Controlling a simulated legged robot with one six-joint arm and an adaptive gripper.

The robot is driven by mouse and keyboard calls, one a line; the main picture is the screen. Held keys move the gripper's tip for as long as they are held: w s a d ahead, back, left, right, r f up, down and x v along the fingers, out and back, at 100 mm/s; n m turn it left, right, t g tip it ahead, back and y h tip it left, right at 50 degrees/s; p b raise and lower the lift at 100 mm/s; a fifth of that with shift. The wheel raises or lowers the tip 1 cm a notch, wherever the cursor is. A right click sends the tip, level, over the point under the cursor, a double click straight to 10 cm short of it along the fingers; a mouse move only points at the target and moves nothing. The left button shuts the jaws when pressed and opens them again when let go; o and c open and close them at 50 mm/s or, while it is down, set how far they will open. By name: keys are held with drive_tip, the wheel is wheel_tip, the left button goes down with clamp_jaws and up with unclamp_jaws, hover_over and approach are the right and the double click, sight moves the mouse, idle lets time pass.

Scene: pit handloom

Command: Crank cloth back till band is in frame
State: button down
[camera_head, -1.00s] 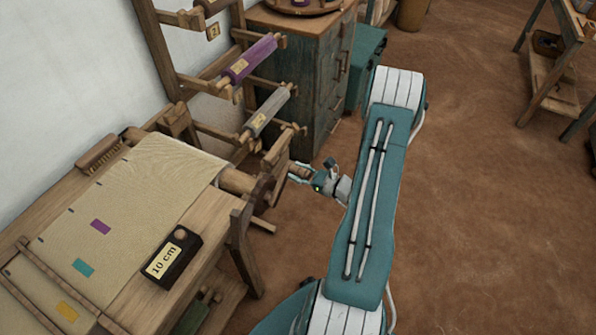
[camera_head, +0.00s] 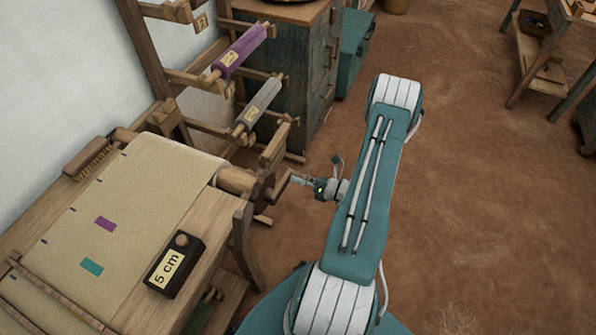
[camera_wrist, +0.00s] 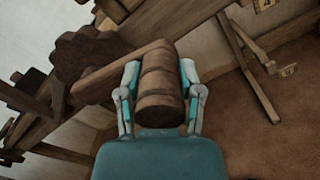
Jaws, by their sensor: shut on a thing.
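My gripper (camera_head: 303,181) is shut around the wooden crank handle (camera_wrist: 158,95), one finger on each side in the wrist view. The flat crank arm (camera_wrist: 120,72) runs left from the handle to a toothed wooden wheel (camera_wrist: 85,55). In the head view the wheel (camera_head: 262,188) sits at the end of the cloth beam (camera_head: 234,180). The beige cloth (camera_head: 150,190) lies over the loom, with a purple patch (camera_head: 105,224) and a teal patch (camera_head: 92,267) on it. A dark block (camera_head: 175,265) beside the cloth reads "5 cm".
Purple (camera_head: 240,50) and grey (camera_head: 258,104) rolls hang on a wooden rack behind the loom. A brush (camera_head: 88,158) lies at the cloth's far left. A cabinet (camera_head: 305,70) stands behind. The brown floor (camera_head: 480,200) to the right is clear.

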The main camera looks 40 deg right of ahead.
drive_tip(key=f+m, duration=0.2)
drive_tip(key=shift+s+a+f+m, duration=0.1)
drive_tip(key=shift+a+f+m, duration=0.15)
drive_tip(key=shift+m, duration=0.15)
drive_tip(key=s+a+f+m, duration=0.2)
drive_tip(key=a+f+m, duration=0.2)
drive_tip(key=m, duration=0.4)
drive_tip(key=shift+a+f, duration=0.25)
drive_tip(key=shift+f, duration=0.25)
drive_tip(key=shift+c, duration=1.3)
unclamp_jaws()
drive_tip(key=shift+w+d, duration=0.1)
